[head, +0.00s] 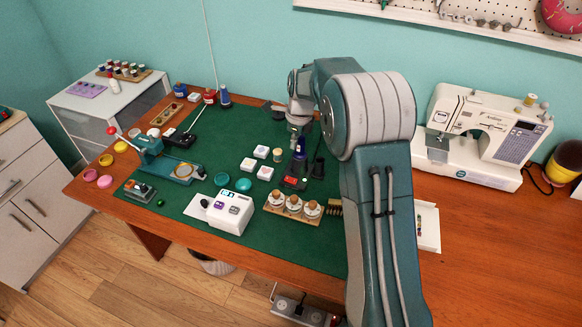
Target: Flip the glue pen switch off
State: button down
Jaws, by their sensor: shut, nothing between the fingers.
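My gripper (298,160) hangs down from the arm over the green mat. It is small and dark here; its shut fingers are hard to make out and appear empty. Just below it on the mat is a small black block with a red part (291,182), which looks like the switch. A dark upright piece (318,168) stands to its right and may be the glue pen or its holder. The fingertips are close to the block; I cannot tell whether they touch it. The switch position is too small to read.
White blocks (262,152) and a wooden tray with jars (293,206) lie close by on the green mat (240,140). A white box device (231,212) is in front. A sewing machine (485,135) stands right.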

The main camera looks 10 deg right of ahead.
aim_at(292, 179)
jog(key=f, duration=0.4)
jog(key=a+f, duration=0.1)
jog(key=f, duration=0.4)
jog(key=w+f, duration=0.1)
jog(key=f, duration=0.3)
jog(key=shift+a+f, duration=0.25)
jog(key=shift+f, duration=0.15)
jog(key=shift+f, duration=0.2)
jog(key=shift+s+d, duration=0.1)
jog(key=shift+s, duration=0.05)
jog(key=shift+s+d+r, duration=0.2)
jog(key=shift+s+d, duration=0.1)
jog(key=shift+d, duration=0.25)
notch_tip(292, 179, up, 12)
jog(key=d, duration=0.1)
jog(key=shift+s, duration=0.35)
